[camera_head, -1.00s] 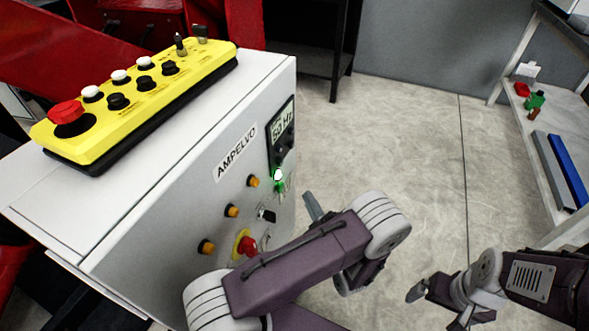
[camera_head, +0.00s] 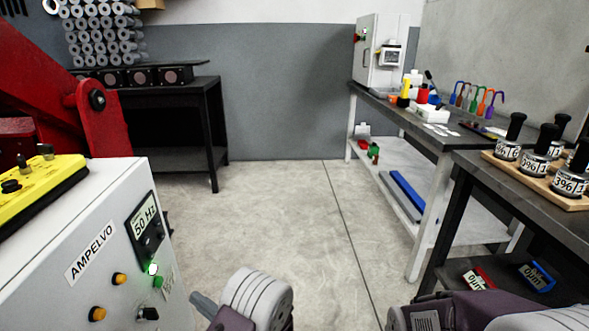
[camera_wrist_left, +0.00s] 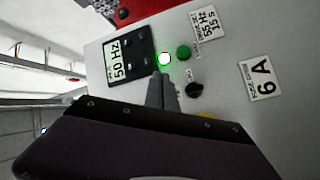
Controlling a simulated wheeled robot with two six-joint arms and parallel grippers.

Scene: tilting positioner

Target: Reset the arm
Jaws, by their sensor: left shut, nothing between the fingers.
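My left gripper (camera_head: 203,304) shows at the bottom of the head view, just right of the front of the white AMPELVO control cabinet (camera_head: 60,291). In the left wrist view its fingers (camera_wrist_left: 162,88) are together and empty, pointing at the cabinet panel (camera_wrist_left: 228,72). Their tips appear just below the lit green-white lamp (camera_wrist_left: 165,58) and beside the green button (camera_wrist_left: 184,53); I cannot tell if they touch the panel. A black selector switch (camera_wrist_left: 194,90) is to their right. The right arm shows only as links at the lower right; its gripper is out of the picture.
A yellow control box (camera_head: 38,190) lies on the cabinet, with a red machine arm (camera_head: 98,125) behind. A dark bench (camera_head: 207,120) stands at the back. Workbenches (camera_head: 445,134) line the right side. The floor (camera_head: 285,215) between is clear.

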